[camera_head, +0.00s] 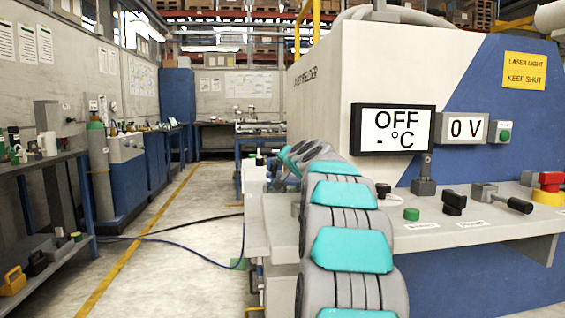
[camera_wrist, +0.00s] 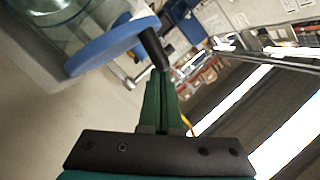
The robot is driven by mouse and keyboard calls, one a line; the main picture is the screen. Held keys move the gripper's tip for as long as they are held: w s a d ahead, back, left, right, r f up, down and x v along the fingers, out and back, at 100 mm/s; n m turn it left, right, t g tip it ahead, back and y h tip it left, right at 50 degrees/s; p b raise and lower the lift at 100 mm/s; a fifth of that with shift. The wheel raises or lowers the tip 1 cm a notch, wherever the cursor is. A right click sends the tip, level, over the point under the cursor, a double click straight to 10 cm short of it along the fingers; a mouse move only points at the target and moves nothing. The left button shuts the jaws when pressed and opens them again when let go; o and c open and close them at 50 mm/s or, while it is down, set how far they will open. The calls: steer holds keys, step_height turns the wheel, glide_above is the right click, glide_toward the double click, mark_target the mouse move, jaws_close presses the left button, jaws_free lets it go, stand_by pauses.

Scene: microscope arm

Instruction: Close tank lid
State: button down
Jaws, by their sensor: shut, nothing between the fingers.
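In the wrist view, a round blue lid (camera_wrist: 112,46) shows at the upper left, beside a clear glass tank (camera_wrist: 88,22). The lid's exact angle to the tank mouth is hard to tell. A black handle (camera_wrist: 152,48) sticks out from the lid's edge toward my gripper. My gripper (camera_wrist: 161,76) has its green fingers together and empty, with the tips by the handle's end. I cannot tell whether they touch it. In the head view, my grey and teal arm reaches away along the bench and hides most of that area; the tank and lid are not clear there.
A large white and blue machine (camera_head: 340,70) with a control panel (camera_head: 440,225) of knobs and levers stands on the right. A display (camera_head: 392,132) reads OFF. A shelf (camera_head: 50,160) stands at the left. The floor (camera_head: 175,255) between is mostly clear, with cables across it.

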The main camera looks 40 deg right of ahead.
steer(key=shift+w+a+f, duration=0.2)
steer(key=shift+a+f, duration=0.1)
steer(key=shift+f, duration=0.1)
